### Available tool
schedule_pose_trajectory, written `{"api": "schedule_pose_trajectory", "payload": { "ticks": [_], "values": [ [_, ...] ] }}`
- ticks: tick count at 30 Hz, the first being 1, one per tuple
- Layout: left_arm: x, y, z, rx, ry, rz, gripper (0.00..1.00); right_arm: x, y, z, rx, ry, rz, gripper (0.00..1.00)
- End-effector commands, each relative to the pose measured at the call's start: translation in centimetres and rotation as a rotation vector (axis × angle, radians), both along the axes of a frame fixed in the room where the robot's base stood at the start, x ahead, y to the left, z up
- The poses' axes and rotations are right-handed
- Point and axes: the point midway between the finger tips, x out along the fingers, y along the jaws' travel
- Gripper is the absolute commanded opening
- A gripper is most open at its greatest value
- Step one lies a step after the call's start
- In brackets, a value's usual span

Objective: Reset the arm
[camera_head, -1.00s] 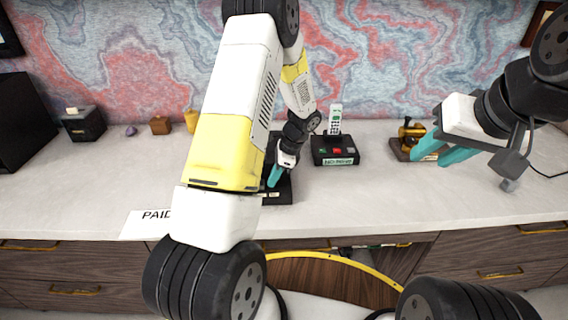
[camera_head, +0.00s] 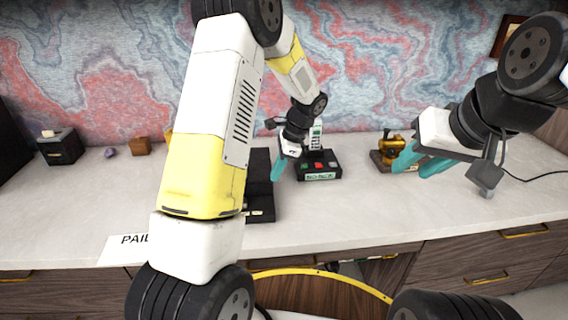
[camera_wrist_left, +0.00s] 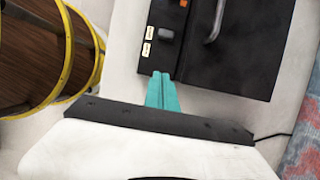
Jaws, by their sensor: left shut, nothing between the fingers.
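My left gripper (camera_head: 281,166) hangs above the desk, between a black box (camera_head: 262,203) and a small black device with coloured buttons (camera_head: 318,166). Its teal fingers are together and empty, and they also show shut in the left wrist view (camera_wrist_left: 162,92). In that view the fingertips point at the edge of a black panel (camera_wrist_left: 220,45) with a switch and a handle; I cannot tell whether they touch it. My right gripper (camera_head: 412,166) is in the air at the right, its two teal fingers apart with nothing visible between them. My left arm hides part of the black box.
A brass machine (camera_head: 392,150) stands behind the right gripper. A small black box (camera_head: 60,147), a purple stone (camera_head: 110,152) and a brown block (camera_head: 141,147) stand at the back left. A PAID sign (camera_head: 122,250) lies at the front edge. The left desk top is largely clear.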

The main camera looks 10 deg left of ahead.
Motion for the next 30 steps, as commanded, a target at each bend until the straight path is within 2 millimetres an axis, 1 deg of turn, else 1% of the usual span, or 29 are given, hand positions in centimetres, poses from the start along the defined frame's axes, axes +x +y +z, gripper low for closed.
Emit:
{"api": "schedule_pose_trajectory", "payload": {
  "ticks": [3,5,8,11,12,14,15,17,18,21,24,27,30],
  "values": [
    [-0.1,0.0,0.2,-0.003,-0.005,0.006,0.0,0.0,0.0,0.0,0.0,0.0,0.0,0.36],
    [-0.2,0.1,1.0,-0.011,-0.02,0.023,0.0,0.0,0.0,0.0,0.0,0.0,0.0,0.36],
    [-1.1,0.3,3.4,-0.044,-0.071,0.09,0.0,0.0,0.0,0.0,0.0,0.0,0.0,0.36],
    [-2.9,0.5,7.0,-0.1,-0.148,0.2,0.0,0.0,0.0,0.0,0.0,0.0,0.0,0.36],
    [-3.8,0.5,8.6,-0.126,-0.184,0.25,0.0,0.0,0.0,0.0,0.0,0.0,0.0,0.36],
    [-5.2,0.6,10.7,-0.169,-0.234,0.327,0.0,0.0,0.0,0.0,0.0,0.0,0.0,0.36],
    [-6.2,0.6,12.0,-0.197,-0.267,0.377,0.0,0.0,0.0,0.0,0.0,0.0,0.0,0.36],
    [-7.8,0.6,13.8,-0.241,-0.313,0.455,0.0,0.0,0.0,0.0,0.0,0.0,0.0,0.36],
    [-8.9,0.6,15.0,-0.27,-0.344,0.505,0.0,0.0,0.0,0.0,0.0,0.0,0.0,0.36],
    [-11.7,0.5,17.5,-0.35,-0.418,0.63,0.0,0.0,0.0,0.0,0.0,0.0,0.0,0.36],
    [-14.7,0.4,19.5,-0.432,-0.483,0.754,0.0,0.0,0.0,0.0,0.0,0.0,0.0,0.36],
    [-17.5,0.1,21.1,-0.521,-0.545,0.874,0.0,0.0,0.0,0.0,0.0,0.0,0.0,0.36],
    [-20.1,-0.2,22.1,-0.605,-0.595,0.984,0.0,0.0,0.0,0.0,0.0,0.0,0.0,0.36]
  ]
}}
